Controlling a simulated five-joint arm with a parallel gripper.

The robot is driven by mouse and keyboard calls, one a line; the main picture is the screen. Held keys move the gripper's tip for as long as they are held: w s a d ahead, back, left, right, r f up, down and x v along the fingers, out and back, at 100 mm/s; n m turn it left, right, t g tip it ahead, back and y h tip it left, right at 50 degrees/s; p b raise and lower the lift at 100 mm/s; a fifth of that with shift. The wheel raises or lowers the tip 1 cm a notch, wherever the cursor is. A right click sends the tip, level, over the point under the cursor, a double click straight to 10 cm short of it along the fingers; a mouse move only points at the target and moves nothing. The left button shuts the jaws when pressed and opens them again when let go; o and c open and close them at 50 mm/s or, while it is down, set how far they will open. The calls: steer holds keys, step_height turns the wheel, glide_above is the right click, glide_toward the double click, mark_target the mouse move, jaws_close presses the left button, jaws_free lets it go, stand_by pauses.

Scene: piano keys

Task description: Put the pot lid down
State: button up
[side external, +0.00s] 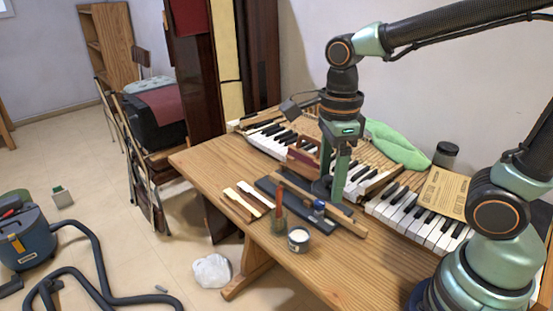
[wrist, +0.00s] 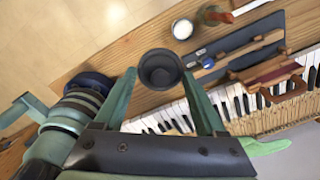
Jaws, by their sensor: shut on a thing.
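The pot lid (wrist: 160,70) is a dark round piece with a raised ring, seen between my fingertips in the wrist view. My gripper (wrist: 159,76) is shut on it. In the side external view my gripper (side external: 331,180) points down over the table, near the piano keys and the dark mat; the lid is hard to make out there. The small open pot (side external: 298,239) with white contents stands at the table's front edge; it also shows in the wrist view (wrist: 182,28).
A dark mat (side external: 266,185) holds wooden strips and a blue-capped tool. A bottle with a brush (side external: 279,220) stands by the pot. Bare wood (side external: 205,160) shows at the left.

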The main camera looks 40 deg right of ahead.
mark_target(320, 261)
step_height(320, 261, down, 20)
steer(key=shift+s, duration=0.1)
stand_by(0.5)
steer(key=shift+f, duration=0.1)
steer(key=o, duration=1.3)
steer(key=shift+c, duration=0.2)
